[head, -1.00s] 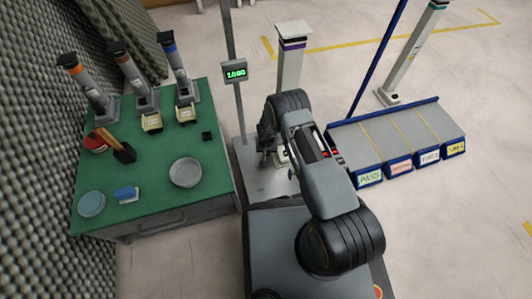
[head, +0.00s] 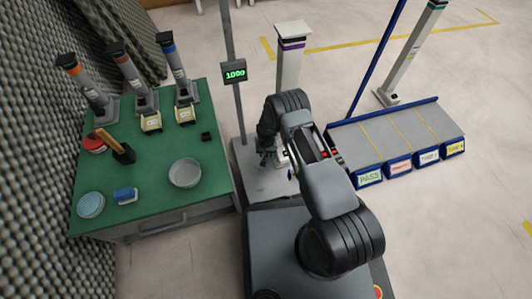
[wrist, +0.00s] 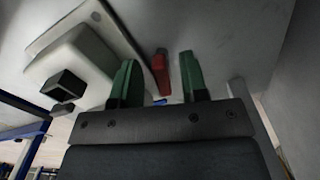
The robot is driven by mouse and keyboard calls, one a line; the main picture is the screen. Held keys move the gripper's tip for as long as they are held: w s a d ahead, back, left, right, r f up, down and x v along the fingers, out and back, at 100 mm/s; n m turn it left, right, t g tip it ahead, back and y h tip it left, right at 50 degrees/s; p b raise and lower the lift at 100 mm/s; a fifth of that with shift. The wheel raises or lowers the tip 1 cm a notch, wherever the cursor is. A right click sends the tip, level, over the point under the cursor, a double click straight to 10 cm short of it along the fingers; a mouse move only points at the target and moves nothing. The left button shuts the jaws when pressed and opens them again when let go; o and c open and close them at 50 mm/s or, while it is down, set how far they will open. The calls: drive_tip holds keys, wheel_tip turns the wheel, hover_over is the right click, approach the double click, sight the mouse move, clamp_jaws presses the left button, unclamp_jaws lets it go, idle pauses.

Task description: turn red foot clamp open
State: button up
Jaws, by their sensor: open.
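The red foot clamp (wrist: 160,72) shows in the wrist view as a small red lever against a pale grey plate. My gripper (wrist: 157,60) is open, with one green finger on each side of the red lever. The lever stands between the fingers with a gap on both sides, nearer the right finger. I cannot tell how deep it sits between them. In the head view my gripper (head: 268,157) is low over the grey plate (head: 262,182) at the foot of the purple-banded post (head: 290,60). The clamp is hidden there behind my arm.
A white post foot with a black block (wrist: 66,86) is close at left in the wrist view. A thin pole with a green-digit display (head: 235,73) stands beside the plate. The green table (head: 150,180) is at left, a blue-edged rack (head: 395,140) at right.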

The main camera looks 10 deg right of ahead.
drive_tip(key=shift+r, duration=0.1)
wheel_tip(320, 180, up, 14)
drive_tip(key=p, duration=0.6)
drive_tip(key=shift+f, duration=0.2)
drive_tip(key=s+a+p, duration=0.2)
drive_tip(key=s+p, duration=0.5)
drive_tip(key=p, duration=0.1)
drive_tip(key=w+f+t+b, duration=0.1)
drive_tip(key=w+f+b, duration=0.1)
drive_tip(key=f, duration=0.2)
drive_tip(key=w+d+f+t+b, duration=0.1)
drive_tip(key=w+f+t+b, duration=0.1)
drive_tip(key=f, duration=0.3)
drive_tip(key=w+d+f+t+b, duration=0.1)
drive_tip(key=w+f+b, duration=0.1)
drive_tip(key=w+f, duration=0.2)
drive_tip(key=shift+f, duration=0.35)
